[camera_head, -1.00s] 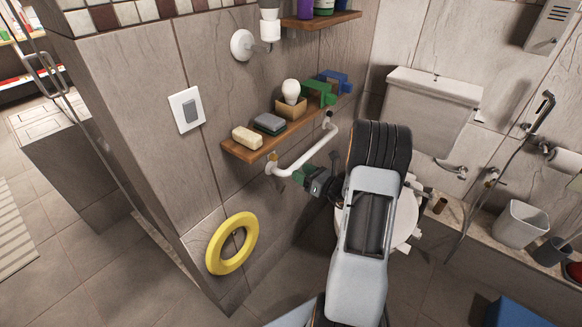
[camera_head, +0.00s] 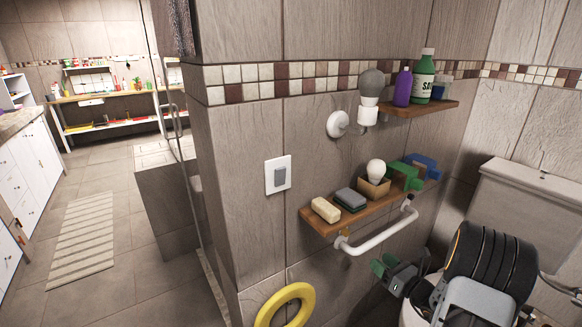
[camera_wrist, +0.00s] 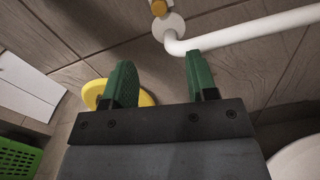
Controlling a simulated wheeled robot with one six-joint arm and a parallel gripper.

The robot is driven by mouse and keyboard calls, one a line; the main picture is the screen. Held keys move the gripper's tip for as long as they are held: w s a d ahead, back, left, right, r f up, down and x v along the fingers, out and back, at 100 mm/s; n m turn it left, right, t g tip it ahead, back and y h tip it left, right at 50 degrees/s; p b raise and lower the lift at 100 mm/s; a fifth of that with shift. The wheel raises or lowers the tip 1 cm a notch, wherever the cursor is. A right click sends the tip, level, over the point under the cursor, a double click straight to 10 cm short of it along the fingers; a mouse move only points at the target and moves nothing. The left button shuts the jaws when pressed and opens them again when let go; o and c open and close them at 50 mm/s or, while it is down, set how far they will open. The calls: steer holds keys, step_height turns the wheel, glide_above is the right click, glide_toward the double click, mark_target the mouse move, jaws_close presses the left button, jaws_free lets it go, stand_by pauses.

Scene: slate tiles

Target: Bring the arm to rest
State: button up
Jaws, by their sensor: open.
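My arm (camera_head: 490,262) reaches in at the lower right of the head view. My gripper (camera_head: 388,272) has green fingers and is in front of the tiled wall, below the white grab rail (camera_head: 375,243). In the wrist view my gripper (camera_wrist: 160,85) shows its two green fingers spread apart, with nothing between them. The rail (camera_wrist: 250,32) runs just beyond the fingertips; I cannot tell the exact gap. A yellow ring (camera_wrist: 147,98) shows partly hidden behind the left finger.
A wooden shelf (camera_head: 322,224) above the rail holds a soap bar (camera_head: 326,209), a sponge (camera_head: 351,199), a bulb in a small box (camera_head: 374,188) and green and blue items. The yellow ring (camera_head: 270,308) is at the wall's foot. A toilet tank (camera_head: 530,205) stands right. Open floor lies left.

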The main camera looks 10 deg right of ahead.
steer(key=s+a+r+n+g+p, duration=0.2)
steer(key=s+a+n+g+p, duration=0.2)
steer(key=s+a+n+g, duration=1.25)
steer(key=a+r+n+t+h+p, duration=0.1)
steer(key=r+n+t+h+p, duration=0.1)
steer(key=r+n, duration=0.6)
steer(key=a+r+n+t+h+p, duration=0.1)
steer(key=a+r+n+h+p, duration=0.1)
steer(key=r+n+h+p, duration=0.3)
step_height(320, 180, up, 6)
steer(key=n, duration=0.4)
steer(key=shift+s+r+t, duration=0.25)
steer(key=shift+s+t, duration=0.05)
steer(key=shift+t, duration=0.05)
